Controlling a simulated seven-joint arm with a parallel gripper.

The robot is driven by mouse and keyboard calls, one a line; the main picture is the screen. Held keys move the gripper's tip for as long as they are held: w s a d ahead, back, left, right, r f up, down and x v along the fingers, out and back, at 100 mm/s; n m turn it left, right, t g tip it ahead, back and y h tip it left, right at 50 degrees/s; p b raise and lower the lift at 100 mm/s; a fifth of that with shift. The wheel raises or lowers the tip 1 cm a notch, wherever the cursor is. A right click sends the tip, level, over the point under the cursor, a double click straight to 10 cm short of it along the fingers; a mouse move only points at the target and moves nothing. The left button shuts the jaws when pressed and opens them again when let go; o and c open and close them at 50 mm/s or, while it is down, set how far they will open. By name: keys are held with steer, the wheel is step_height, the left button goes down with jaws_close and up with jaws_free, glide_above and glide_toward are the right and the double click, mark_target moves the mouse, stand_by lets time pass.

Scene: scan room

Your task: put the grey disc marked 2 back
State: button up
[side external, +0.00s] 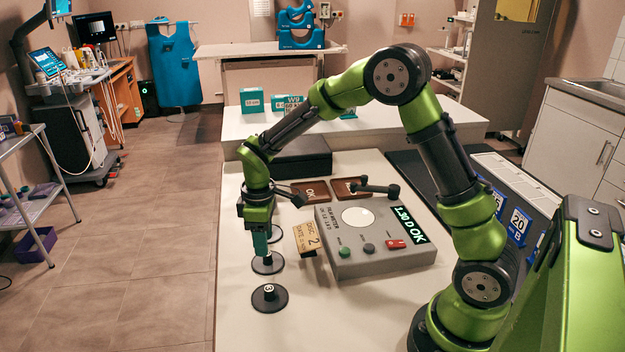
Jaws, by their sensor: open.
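My gripper (261,251) points straight down at the left side of the white table, with its fingertips at the knob of a dark disc (274,268). The jaws are open; the fingers hide most of this knob and any number on it. A tan card (306,239) reading "DISC 2" with smaller text stands against the left side of the grey meter (375,262). Which disc is marked 2, I cannot tell.
The meter has a white round plate, buttons and a display (409,225) reading "1.30 D OK". Behind it are a brown "OK" tray (318,193), a second brown tray (347,188) and a black box (303,157). Numbered blue labels (519,223) are at right.

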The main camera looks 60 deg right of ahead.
steer(key=s+r+m+t, duration=0.2)
steer(key=s+r, duration=0.2)
steer(key=r, duration=0.4)
steer(key=s+r+m+t, duration=0.1)
steer(key=s+r+m, duration=0.2)
steer(key=s+r, duration=0.35)
steer(key=s+a+r+m+t+y, duration=0.1)
steer(key=s+r+m+t+y, duration=0.1)
steer(key=s, duration=0.7)
steer(key=r+m+t, duration=0.1)
steer(key=m+t, duration=0.1)
steer(key=m, duration=0.1)
steer(key=shift+a+r, duration=0.25)
steer(key=shift+r, duration=0.1)
steer(key=shift+w, duration=0.1)
